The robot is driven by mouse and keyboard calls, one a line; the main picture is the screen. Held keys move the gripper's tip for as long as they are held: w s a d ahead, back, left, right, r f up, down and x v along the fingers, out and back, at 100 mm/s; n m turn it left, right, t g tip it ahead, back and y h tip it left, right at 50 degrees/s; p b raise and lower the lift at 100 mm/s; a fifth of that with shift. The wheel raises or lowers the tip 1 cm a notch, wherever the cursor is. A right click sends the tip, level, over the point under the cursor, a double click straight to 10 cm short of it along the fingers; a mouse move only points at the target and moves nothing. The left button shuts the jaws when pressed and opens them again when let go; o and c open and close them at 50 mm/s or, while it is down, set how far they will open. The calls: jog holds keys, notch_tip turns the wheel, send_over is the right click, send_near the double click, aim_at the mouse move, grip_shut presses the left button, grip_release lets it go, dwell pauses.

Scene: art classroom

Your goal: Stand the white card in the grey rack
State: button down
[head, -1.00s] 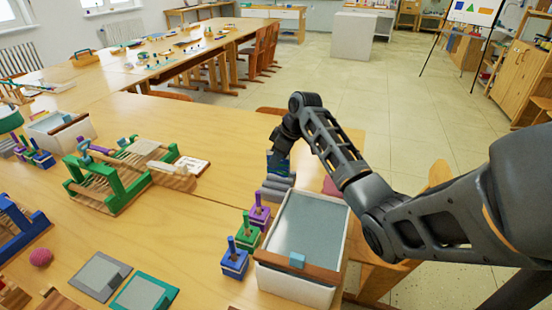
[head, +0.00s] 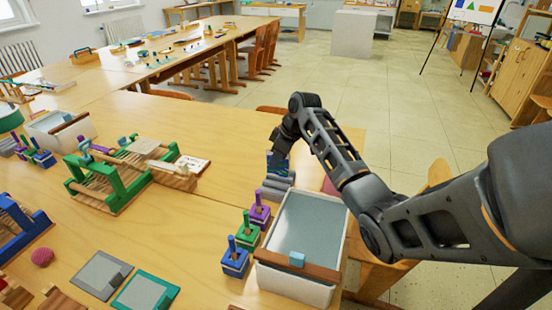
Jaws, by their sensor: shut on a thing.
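My gripper (head: 279,163) is low over the table near its far right edge, at the grey rack. It is shut on what I take to be the white card. The card itself is hidden or too small to make out here. The grey rack (head: 275,189) is a low block with rounded ridges, directly below and in front of my gripper. I cannot tell whether the held thing touches the rack or sits in a slot.
A white bin with a wooden front (head: 297,285) and purple, green and blue peg blocks (head: 247,240) stand just in front of the rack. A green-framed wooden loom (head: 125,172) is to the left. Bare table lies between loom and rack.

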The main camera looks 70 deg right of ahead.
aim_at(273, 174)
jog(key=shift+f, duration=0.15)
jog(key=shift+f, duration=0.35)
jog(key=shift+f+b, duration=0.3)
jog(key=shift+f, duration=0.5)
dwell(1.4)
jog(key=shift+f, duration=0.3)
jog(key=shift+f, duration=0.65)
dwell(1.4)
dwell(0.4)
jog(key=c, duration=1.1)
grip_release()
jog(key=shift+r, duration=0.1)
jog(key=shift+b+v, duration=0.35)
jog(key=shift+v, duration=3.45)
